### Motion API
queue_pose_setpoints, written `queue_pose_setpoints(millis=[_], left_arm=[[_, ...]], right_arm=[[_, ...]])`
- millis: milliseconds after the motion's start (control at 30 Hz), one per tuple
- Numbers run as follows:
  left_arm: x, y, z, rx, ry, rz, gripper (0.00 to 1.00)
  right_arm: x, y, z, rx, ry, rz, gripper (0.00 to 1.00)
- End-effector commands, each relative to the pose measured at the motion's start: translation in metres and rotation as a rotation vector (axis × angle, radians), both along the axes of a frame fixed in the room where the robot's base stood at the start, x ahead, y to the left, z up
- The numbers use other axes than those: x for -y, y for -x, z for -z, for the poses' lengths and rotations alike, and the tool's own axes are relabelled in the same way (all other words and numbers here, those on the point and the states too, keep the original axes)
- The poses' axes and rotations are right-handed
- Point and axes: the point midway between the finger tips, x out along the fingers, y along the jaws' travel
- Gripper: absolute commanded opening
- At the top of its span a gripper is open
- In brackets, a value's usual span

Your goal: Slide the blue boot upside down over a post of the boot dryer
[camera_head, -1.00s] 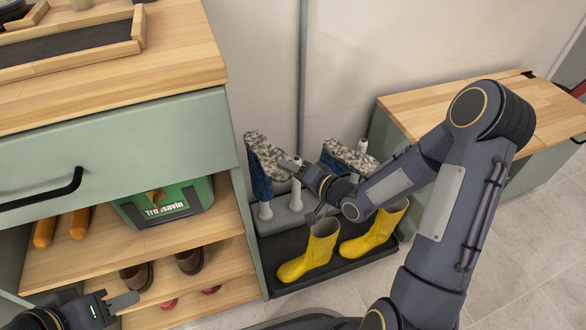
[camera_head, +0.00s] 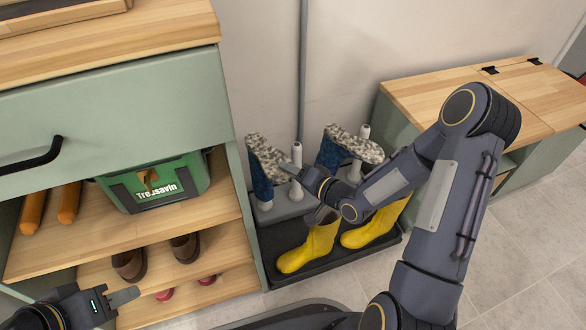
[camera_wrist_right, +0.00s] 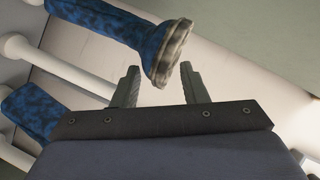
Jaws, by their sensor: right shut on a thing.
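Two blue boots with speckled grey soles are upside down at the boot dryer (camera_head: 285,206). The left blue boot (camera_head: 261,178) stands over a post, whose foot shows below its shaft. In the right wrist view, this boot's sole end (camera_wrist_right: 168,52) lies at the fingertips (camera_wrist_right: 158,78). White posts (camera_head: 297,157) beside the boots are bare. My left gripper (camera_head: 124,297) is low at the left, its jaw gap unclear.
Yellow boots (camera_head: 310,248) stand on a black tray (camera_head: 300,277) in front of the dryer. A green cabinet (camera_head: 110,95) with shelves holding a green toolbox (camera_head: 160,187) and shoes is at left. A wooden-topped bench (camera_head: 450,90) is at right.

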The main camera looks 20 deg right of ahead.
Motion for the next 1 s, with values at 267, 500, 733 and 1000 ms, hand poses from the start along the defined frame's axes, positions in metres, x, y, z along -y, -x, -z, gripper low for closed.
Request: queue_pose_setpoints(millis=[267,500,733,1000], left_arm=[[0.0,0.0,0.0,0.0,0.0,0.0,0.36],[0.0,0.0,0.0,0.0,0.0,0.0,0.36],[0.0,0.0,0.001,0.0,0.0,0.0,0.36],[0.0,0.0,-0.006,0.0,0.0,0.0,0.36]], right_arm=[[0.0,0.0,0.002,0.004,-0.001,0.0,0.0],[0.0,0.0,0.002,0.003,-0.001,-0.001,0.53],[0.0,0.0,0.003,0.001,0.0,-0.001,0.65],[0.007,0.01,-0.001,-0.003,0.001,0.002,0.65]])
